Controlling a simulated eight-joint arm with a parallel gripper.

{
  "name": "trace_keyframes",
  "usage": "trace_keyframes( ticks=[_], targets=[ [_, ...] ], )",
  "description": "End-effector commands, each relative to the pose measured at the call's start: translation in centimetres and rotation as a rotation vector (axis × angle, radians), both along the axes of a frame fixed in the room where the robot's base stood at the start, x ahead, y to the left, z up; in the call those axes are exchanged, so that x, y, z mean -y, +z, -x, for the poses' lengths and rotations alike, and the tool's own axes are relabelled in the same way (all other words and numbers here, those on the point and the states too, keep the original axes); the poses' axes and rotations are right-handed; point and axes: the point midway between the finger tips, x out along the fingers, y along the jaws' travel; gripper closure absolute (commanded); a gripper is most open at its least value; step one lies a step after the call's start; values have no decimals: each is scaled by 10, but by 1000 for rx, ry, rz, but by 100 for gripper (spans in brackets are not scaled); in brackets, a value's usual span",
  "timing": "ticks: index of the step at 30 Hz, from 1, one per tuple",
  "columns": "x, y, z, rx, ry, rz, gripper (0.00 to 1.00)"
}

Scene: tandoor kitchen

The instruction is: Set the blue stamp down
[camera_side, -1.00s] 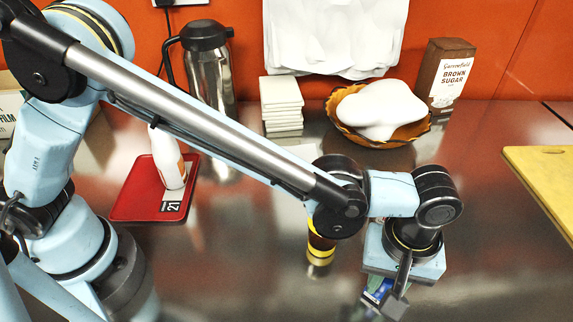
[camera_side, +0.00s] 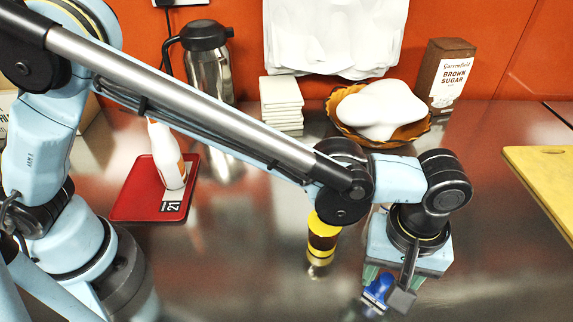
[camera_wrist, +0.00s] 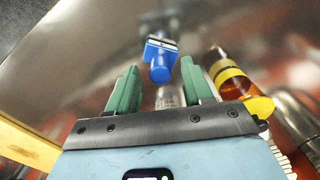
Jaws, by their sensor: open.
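The blue stamp (camera_side: 379,287) is below my gripper (camera_side: 378,276) near the front of the steel counter, partly hidden by the gripper in the side view. In the wrist view the stamp (camera_wrist: 161,52) shows its rounded blue handle toward me and its blocky base beyond. It appears to stand on the counter, just past the fingertips. My gripper (camera_wrist: 160,84) is open, its two green fingers apart on either side of the stamp's line, with a visible gap to each.
A dark jar with yellow bands (camera_side: 322,243) stands close left of my gripper. A red scale (camera_side: 122,205) carries a white bottle (camera_side: 166,155). A bowl (camera_side: 410,137), brown sugar box (camera_side: 447,75), white tile stack (camera_side: 281,102) and steel flask (camera_side: 210,75) stand behind. A yellow board (camera_side: 545,180) lies right.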

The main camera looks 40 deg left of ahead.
Motion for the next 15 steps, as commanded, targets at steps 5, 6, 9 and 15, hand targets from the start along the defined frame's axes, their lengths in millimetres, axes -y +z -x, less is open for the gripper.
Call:
trace_keyframes(
  ticks=[5, 6, 9, 15],
  targets=[
    [0, 38, 0, 0, 0, 0, 49],
    [-1, 47, 0, 0, 0, 0, 49],
    [0, 65, 0, 0, 0, 0, 49],
    [0, 90, 0, 0, 0, 0, 49]
  ],
)
